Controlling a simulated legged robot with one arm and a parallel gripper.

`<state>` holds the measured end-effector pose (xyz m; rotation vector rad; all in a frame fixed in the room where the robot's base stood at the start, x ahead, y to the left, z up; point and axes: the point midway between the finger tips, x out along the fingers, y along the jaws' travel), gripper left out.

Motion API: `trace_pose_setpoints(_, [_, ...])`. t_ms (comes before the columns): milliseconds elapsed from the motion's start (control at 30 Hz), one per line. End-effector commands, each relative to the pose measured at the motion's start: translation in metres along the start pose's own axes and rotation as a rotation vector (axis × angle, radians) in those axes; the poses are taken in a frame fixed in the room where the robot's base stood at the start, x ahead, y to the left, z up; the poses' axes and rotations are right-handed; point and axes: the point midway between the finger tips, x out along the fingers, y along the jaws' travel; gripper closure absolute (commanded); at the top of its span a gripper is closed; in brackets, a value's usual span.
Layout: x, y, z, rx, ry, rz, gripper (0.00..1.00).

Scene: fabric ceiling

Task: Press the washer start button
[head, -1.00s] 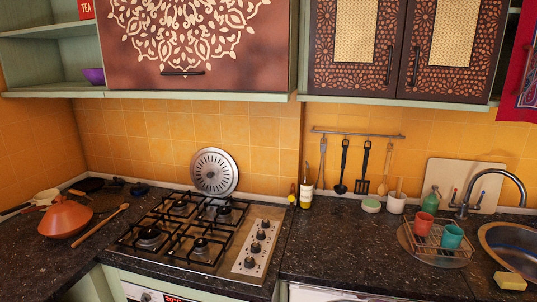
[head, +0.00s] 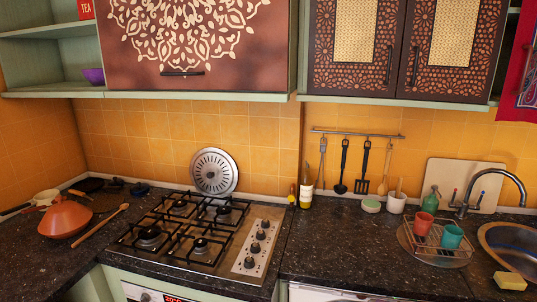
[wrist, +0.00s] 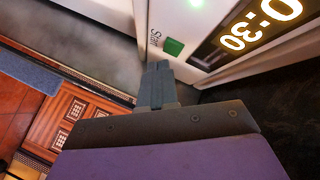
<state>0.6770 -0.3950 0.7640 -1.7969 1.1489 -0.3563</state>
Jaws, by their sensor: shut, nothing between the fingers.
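In the wrist view a small green square button (wrist: 173,47) sits on a white appliance panel, beside the printed word "Start". A lit display (wrist: 255,25) ending in 30 is to its right. My gripper (wrist: 157,68) is shut and empty, with its tips just below and slightly left of the button in the picture. I cannot tell whether they touch the panel. In the head view the top edge of a white appliance (head: 340,294) shows under the right counter. The button and my gripper are not visible there.
A dark counter (head: 330,245) runs above the appliance. It carries a gas hob (head: 262,212), a dish rack (head: 443,256) with cups and a sink (head: 510,240). The wrist view shows a patterned wooden cabinet front (wrist: 60,115) at left.

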Motion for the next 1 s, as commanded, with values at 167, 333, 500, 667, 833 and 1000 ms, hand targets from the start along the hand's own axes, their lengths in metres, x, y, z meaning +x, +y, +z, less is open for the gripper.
trace_pose_setpoints(167, [0.0031,-0.0042,0.0028,0.001,0.0,-0.002,1.0])
trace_pose_setpoints(333, [0.0042,-0.0051,0.0035,-0.001,-0.001,0.0,1.0])
trace_pose_setpoints(500, [0.0042,-0.0052,0.0033,0.0,-0.001,0.0,1.0])
trace_pose_setpoints(667, [0.0048,-0.0053,0.0038,0.0,-0.001,0.0,1.0])
trace_pose_setpoints(833, [0.0059,-0.0058,0.0049,-0.001,-0.001,0.001,1.0])
trace_pose_setpoints(1000, [0.0067,-0.0063,0.0055,-0.001,-0.001,0.001,1.0])
